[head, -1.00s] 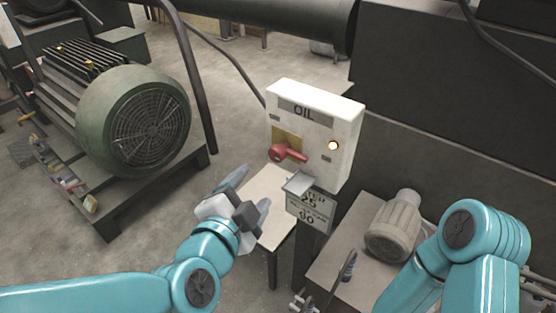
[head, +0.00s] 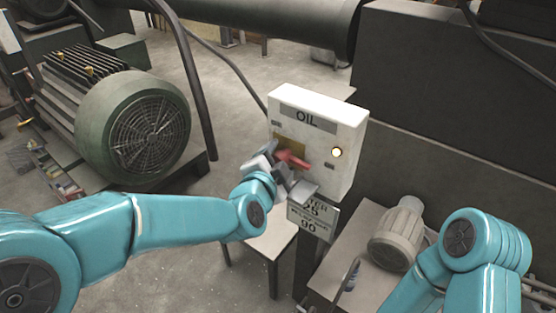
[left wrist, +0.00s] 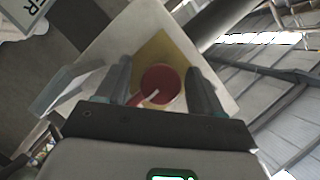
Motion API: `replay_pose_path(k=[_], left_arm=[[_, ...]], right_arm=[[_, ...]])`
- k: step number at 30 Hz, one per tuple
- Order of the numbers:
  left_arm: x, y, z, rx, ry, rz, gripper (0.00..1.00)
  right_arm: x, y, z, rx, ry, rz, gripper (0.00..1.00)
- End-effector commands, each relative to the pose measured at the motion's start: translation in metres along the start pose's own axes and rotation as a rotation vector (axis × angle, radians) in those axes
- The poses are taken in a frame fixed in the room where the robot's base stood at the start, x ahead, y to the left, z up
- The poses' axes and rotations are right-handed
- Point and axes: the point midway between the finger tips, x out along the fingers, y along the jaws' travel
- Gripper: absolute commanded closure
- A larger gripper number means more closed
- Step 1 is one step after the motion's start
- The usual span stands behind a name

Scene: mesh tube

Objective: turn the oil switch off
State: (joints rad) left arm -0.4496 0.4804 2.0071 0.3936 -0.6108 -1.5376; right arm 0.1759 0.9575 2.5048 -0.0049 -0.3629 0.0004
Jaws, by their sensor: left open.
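The oil switch is a red rotary handle (head: 293,160) on a yellow plate (head: 290,142) on the front of the white box (head: 318,122) labelled OIL. In the left wrist view the red knob (left wrist: 160,84) lies between the two open fingers of my left gripper (left wrist: 162,88), with gaps on both sides. My right gripper is not in view; only my right arm shows.
A large green motor (head: 135,125) stands left, a beige motor (head: 397,235) lower right. A pale table (head: 258,243) is under my left gripper.

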Motion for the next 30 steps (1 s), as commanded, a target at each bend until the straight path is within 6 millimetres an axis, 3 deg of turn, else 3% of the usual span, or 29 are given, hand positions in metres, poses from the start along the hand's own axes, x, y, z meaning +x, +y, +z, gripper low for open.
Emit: replay_pose_path(k=[3, 5, 8, 9, 20, 30], left_arm=[[0.0008, -0.0008, 0.0006, 0.000, 0.000, 0.000, 0.33], [0.0008, -0.0009, 0.0007, 0.000, 0.000, 0.000, 0.49], [0.0007, -0.0009, 0.0008, 0.000, 0.000, 0.000, 0.82], [0.0007, -0.0009, 0.0008, 0.000, 0.000, 0.000, 0.87], [0.0005, -0.0012, 0.0004, -0.016, 0.001, 0.006, 0.88], [0.0007, -0.0019, 0.0006, -0.188, 0.002, 0.075, 0.88]], right_arm=[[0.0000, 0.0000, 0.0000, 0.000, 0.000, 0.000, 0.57], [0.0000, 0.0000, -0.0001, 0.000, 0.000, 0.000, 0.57], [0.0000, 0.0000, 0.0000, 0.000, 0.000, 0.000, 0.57], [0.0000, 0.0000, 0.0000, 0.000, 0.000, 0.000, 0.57], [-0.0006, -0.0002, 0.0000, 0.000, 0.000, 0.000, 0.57], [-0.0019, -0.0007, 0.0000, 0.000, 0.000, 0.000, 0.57]])
